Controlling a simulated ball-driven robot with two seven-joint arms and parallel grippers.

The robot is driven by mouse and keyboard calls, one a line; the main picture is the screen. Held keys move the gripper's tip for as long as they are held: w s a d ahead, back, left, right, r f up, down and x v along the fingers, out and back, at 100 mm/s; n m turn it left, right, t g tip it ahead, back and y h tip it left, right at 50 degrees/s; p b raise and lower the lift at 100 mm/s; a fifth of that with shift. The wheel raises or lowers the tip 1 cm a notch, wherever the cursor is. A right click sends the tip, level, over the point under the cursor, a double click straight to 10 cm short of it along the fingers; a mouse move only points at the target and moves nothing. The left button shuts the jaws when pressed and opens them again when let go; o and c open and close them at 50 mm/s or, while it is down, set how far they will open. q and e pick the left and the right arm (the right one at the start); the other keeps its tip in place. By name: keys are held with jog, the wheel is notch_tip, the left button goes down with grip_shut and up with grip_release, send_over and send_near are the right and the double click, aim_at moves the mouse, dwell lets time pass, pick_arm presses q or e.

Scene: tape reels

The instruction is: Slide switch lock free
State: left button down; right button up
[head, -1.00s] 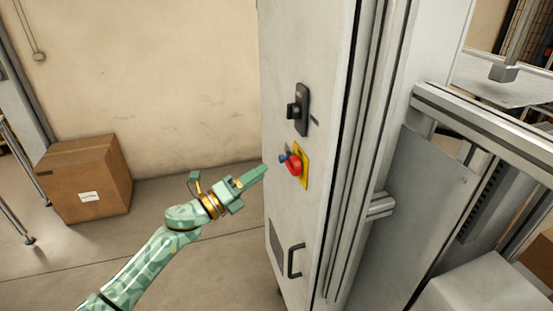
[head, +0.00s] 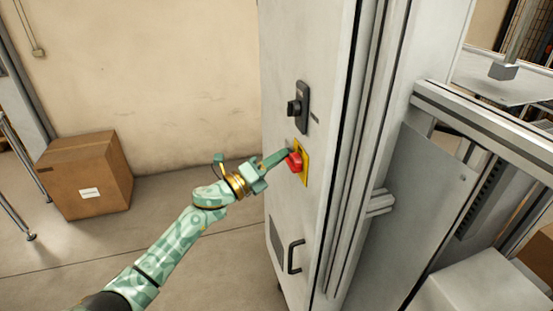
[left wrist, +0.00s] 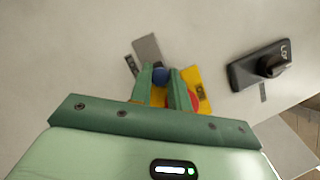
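The red switch handle (head: 295,162) sits on a yellow plate (head: 304,172) on the cabinet's front; its red edge also shows in the left wrist view (left wrist: 194,99). A blue lock body (left wrist: 161,75) is seen between my left fingertips in the left wrist view; in the head view my fingers hide it. My left gripper (head: 284,156) reaches the switch from the left. Its two fingers (left wrist: 163,82) stand a little apart on either side of the blue body. I cannot tell whether they touch it. My right gripper is not in view.
A black rotary knob on a dark plate (head: 302,108) is just above the switch. A cabinet handle (head: 294,259) is below. A metal frame (head: 490,120) stands to the right. A cardboard box (head: 85,175) is on the floor at left, with open floor between.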

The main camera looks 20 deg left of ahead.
pick_arm(q)
jog(key=shift+f, duration=0.1)
jog(key=shift+w+a+f+b, duration=0.15)
jog(key=shift+w+a+b, duration=0.35)
jog(key=shift+w+b, duration=0.4)
jog(key=shift+w+a, duration=0.15)
jog(key=shift+r, duration=0.25)
jog(key=c, duration=1.3)
grip_release()
jog(key=shift+w+f, duration=0.1)
jog(key=shift+w, duration=0.05)
jog(key=b+v, duration=0.1)
jog(key=v, duration=1.5)
jog(key=shift+b, duration=0.35)
